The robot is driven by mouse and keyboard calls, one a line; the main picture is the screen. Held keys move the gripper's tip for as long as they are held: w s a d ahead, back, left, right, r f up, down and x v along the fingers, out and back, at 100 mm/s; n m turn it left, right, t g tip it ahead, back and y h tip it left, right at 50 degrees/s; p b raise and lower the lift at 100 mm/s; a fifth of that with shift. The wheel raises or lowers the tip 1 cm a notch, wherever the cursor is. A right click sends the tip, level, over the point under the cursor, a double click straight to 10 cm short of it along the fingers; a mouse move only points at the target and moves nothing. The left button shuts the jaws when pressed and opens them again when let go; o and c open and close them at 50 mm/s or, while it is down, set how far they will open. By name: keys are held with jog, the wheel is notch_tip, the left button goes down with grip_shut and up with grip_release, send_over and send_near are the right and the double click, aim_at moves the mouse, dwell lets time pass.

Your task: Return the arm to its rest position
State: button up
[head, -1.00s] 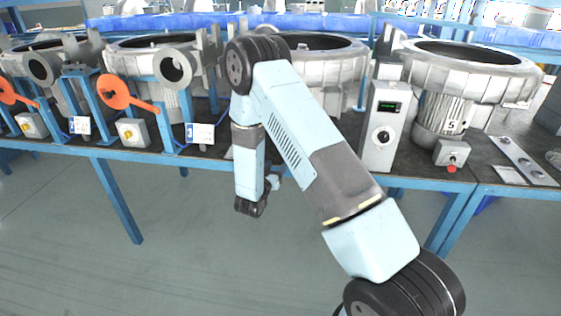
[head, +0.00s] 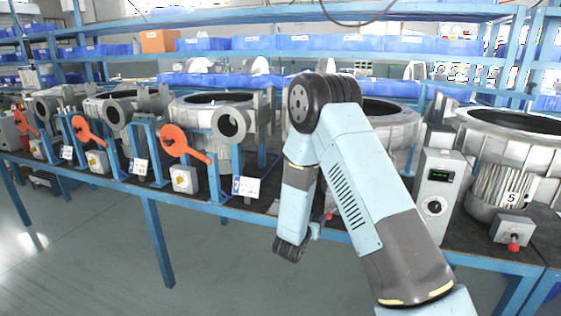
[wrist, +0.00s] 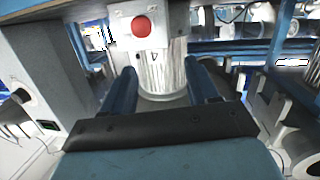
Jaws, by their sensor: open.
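My arm rises from the lower right of the head view to a dark elbow joint, then folds down in front of the bench edge. Its end hangs low before the bench (head: 335,232); my gripper is mostly hidden there by the wrist. In the wrist view my gripper (wrist: 163,78) shows two dark blue fingers, spread apart with nothing held between them. Beyond the fingers are a finned motor (wrist: 158,80) and a switch box with a red button (wrist: 140,26), apparently upside down in the picture.
A control box with a green display (head: 437,190) stands right of the arm. Blower housings (head: 515,125) line the bench, with orange-handled levers (head: 183,142) along the left. Shelves with blue bins (head: 310,43) run behind. Open floor (head: 90,245) lies in front.

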notch_tip(320, 180, up, 12)
jog(key=r+g+y, duration=0.1)
jog(key=y, duration=0.4)
jog(key=s+r+n+g+y, duration=0.2)
jog(key=s+r+n+y, duration=0.15)
jog(key=s+r, duration=0.65)
jog(key=s+d+r+g, duration=0.2)
jog(key=s+d+r, duration=0.1)
jog(key=s, duration=0.7)
jog(key=s+d+r+n+g, duration=0.1)
jog(key=s+d+r, duration=0.2)
jog(key=s, duration=0.7)
jog(key=s+d+r+g, duration=0.2)
jog(key=s+d+r, duration=0.1)
jog(key=s, duration=0.7)
jog(key=shift+r+n+g, duration=0.2)
jog(key=shift+n+g, duration=0.1)
jog(key=shift+n, duration=0.05)
jog(key=shift+s, duration=0.1)
